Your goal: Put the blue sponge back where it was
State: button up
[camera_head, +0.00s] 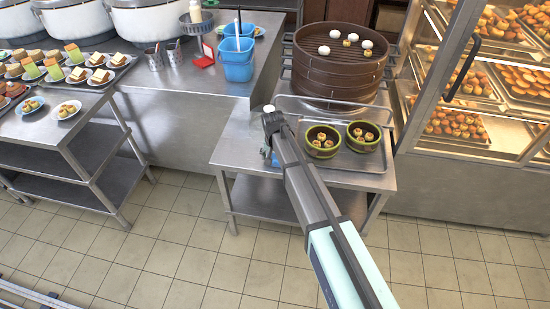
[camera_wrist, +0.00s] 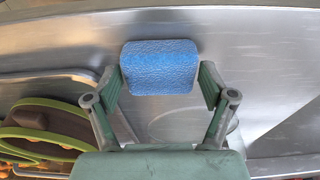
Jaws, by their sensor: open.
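The blue sponge (camera_wrist: 160,66) shows in the wrist view, lying on the bare metal surface (camera_wrist: 235,45). My gripper (camera_wrist: 161,84) is open, with one finger on each side of the sponge's near part. I cannot tell whether either finger touches it. In the head view my gripper (camera_head: 268,152) is low at the left side of the steel side table (camera_head: 235,150). There the arm and gripper hide most or all of the sponge.
Two green-rimmed bamboo steamers (camera_head: 322,143) (camera_head: 363,136) stand on a metal tray (camera_head: 350,162) just right of my gripper. A large brown steamer stack (camera_head: 338,75) stands behind. A blue bucket (camera_head: 238,62) is on the counter to the left. A glass food cabinet (camera_head: 480,90) is at right.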

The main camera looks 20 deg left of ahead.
aim_at(274, 161)
notch_tip(274, 161, up, 12)
jog(key=s+b, duration=0.1)
jog(key=b, duration=0.1)
jog(key=shift+s+d+b, duration=0.15)
jog(key=shift+s+b, duration=0.2)
jog(key=shift+s, duration=0.05)
jog(key=shift+f, duration=0.1)
jog(key=s+d+f+g, duration=0.1)
jog(key=s+d+f, duration=0.5)
jog(key=d+f, duration=0.3)
jog(key=s+d+f+n+g+h, duration=0.1)
jog(key=s+d+f, duration=0.4)
jog(key=d+f, duration=0.35)
jog(key=s+d+f+g, duration=0.1)
jog(key=s+d+f, duration=0.5)
jog(key=d+f, duration=0.25)
jog(key=s+d+f+m+g, duration=0.1)
jog(key=s+d, duration=0.4)
jog(key=s, duration=0.5)
jog(key=s+d+f+m+g, duration=0.1)
jog(key=s+d+f+g, duration=0.1)
jog(key=s+d+f, duration=0.4)
jog(key=s+d+f+g, duration=0.2)
jog(key=s+d+f, duration=0.2)
jog(key=s, duration=1)
jog(key=shift+s+d+f+m+g+y, duration=0.15)
jog(key=shift+d+f+m+g+y, duration=0.2)
jog(key=shift+d, duration=0.7)
